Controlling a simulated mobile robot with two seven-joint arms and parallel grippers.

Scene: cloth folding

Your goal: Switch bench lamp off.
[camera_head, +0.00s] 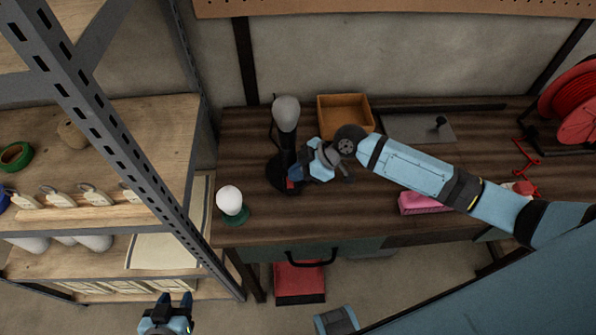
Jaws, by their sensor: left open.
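The bench lamp (286,114) stands upright at the back left of the workbench, with a pale grey head, a dark stem and a round dark base. A small red part (290,184) shows at the front of its base. My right gripper (297,178) reaches in from the right and is low beside the lamp's stem and base, close to the red part. Whether it touches the lamp, and how far its jaws are apart, I cannot tell. My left gripper (174,303) is open and empty at the bottom of the view, in front of the bench and away from the lamp.
A white globe on a green base (232,203) stands at the bench's left front. An orange wooden box (345,108) is behind my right gripper. A pink object (424,203) and a red reel (577,110) lie to the right. A metal shelf (150,185) stands left.

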